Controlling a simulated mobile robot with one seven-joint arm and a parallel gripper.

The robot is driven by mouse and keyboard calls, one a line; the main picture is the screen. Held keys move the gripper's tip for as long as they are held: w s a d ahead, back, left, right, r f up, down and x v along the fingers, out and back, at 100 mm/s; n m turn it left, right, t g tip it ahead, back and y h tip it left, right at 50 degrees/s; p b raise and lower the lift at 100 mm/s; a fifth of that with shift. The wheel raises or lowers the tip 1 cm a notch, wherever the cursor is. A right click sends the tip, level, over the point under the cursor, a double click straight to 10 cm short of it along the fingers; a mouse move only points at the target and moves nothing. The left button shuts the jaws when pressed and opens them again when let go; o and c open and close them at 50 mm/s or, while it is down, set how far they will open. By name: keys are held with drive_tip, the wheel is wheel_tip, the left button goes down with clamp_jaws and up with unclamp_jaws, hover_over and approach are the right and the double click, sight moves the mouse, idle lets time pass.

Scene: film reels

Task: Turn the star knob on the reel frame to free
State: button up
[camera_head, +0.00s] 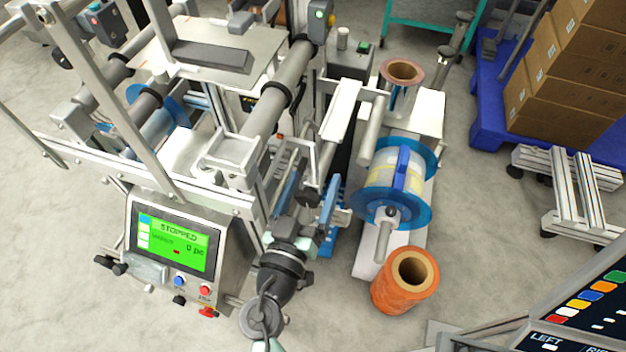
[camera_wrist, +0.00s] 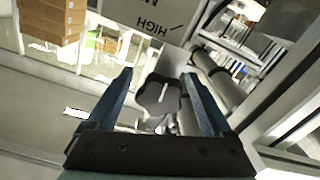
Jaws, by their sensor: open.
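The star knob (camera_wrist: 158,98) is dark grey and lobed, with a pale line on its face. In the wrist view it shows between the two blue fingers of my gripper (camera_wrist: 158,74), which stand apart on its left and right. Gaps show on both sides and I see no contact. In the head view my gripper (camera_head: 309,196) is at the reel frame (camera_head: 235,200), near its right end. There I cannot make out the knob clearly among the arm and frame parts.
A plate with upside-down lettering (camera_wrist: 150,14) is behind the knob. A grey roller (camera_wrist: 222,85) runs close on the right. A control panel (camera_head: 172,245) reads STOPPED. To the right are a blue reel (camera_head: 375,205) and an orange roll (camera_head: 390,295). Boxes (camera_head: 575,65) stand on a blue pallet.

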drive_tip(key=b+v, duration=0.1)
drive_tip(key=v, duration=1.1)
drive_tip(key=shift+b, duration=0.4)
drive_tip(key=shift+s, duration=0.1)
drive_tip(key=w+d+m+p, duration=0.1)
drive_tip(key=w, duration=0.2)
drive_tip(key=w+d+m+p, duration=0.1)
drive_tip(key=w+m, duration=0.1)
drive_tip(key=w, duration=0.1)
drive_tip(key=w+d+m+p, duration=0.1)
drive_tip(key=w, duration=0.2)
drive_tip(key=shift+w+r+p, duration=0.1)
drive_tip(key=shift+w+p, duration=0.15)
drive_tip(key=shift+p, duration=0.05)
drive_tip(key=shift+c, duration=0.2)
